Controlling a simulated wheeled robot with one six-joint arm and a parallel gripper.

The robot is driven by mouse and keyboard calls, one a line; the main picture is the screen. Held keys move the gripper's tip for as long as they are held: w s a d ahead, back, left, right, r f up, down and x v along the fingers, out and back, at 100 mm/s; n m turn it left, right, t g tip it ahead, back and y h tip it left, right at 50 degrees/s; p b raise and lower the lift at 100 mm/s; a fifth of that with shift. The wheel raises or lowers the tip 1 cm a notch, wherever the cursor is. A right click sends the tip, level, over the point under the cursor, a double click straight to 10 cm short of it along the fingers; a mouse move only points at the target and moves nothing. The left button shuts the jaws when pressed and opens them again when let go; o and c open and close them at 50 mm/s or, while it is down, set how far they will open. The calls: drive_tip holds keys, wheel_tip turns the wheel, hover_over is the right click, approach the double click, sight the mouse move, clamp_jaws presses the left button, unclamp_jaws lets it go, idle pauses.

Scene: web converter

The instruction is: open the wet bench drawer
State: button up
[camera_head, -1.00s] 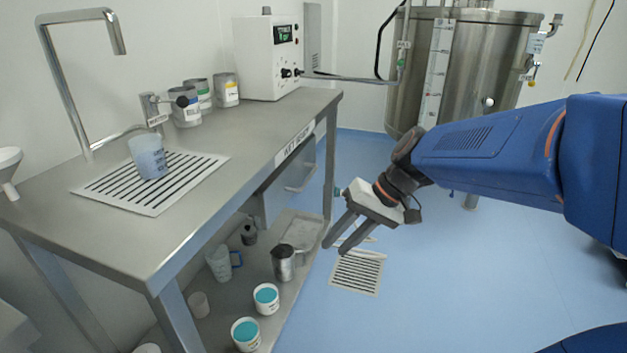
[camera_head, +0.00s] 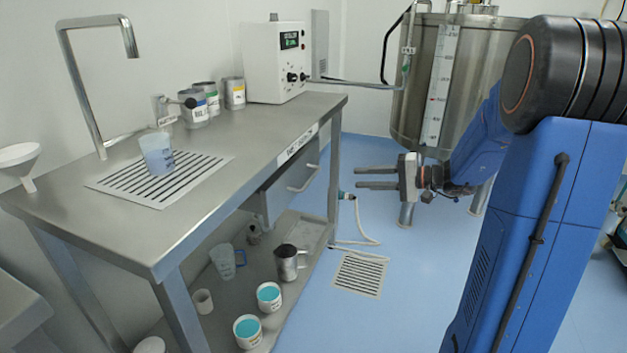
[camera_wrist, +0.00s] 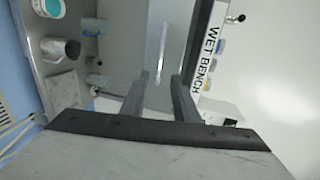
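The wet bench (camera_head: 215,155) is a steel table along the left wall. Its drawer (camera_head: 285,190) hangs under the top at the right end, with a bar handle (camera_head: 304,179) on the front; it looks shut. In the wrist view the drawer handle (camera_wrist: 163,50) lies ahead, between the lines of the two fingers, beside the black-lettered label (camera_wrist: 209,62). My gripper (camera_head: 357,178) is to the right of the drawer front in the head view, fingers pointing left at it, with a gap between. The fingers are apart and empty, also in the wrist view (camera_wrist: 160,82).
On the bench top stand a beaker (camera_head: 157,154), several cans and a white control box (camera_head: 274,62). The lower shelf holds a steel jug (camera_head: 289,263) and teal-filled tubs (camera_head: 268,297). A hose (camera_head: 362,225) lies near the floor drain (camera_head: 360,274). A steel tank (camera_head: 440,85) stands behind.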

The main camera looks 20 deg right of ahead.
sight(312, 176)
drive_tip(key=x, duration=1.7)
drive_tip(key=shift+a, duration=0.15)
clamp_jaws()
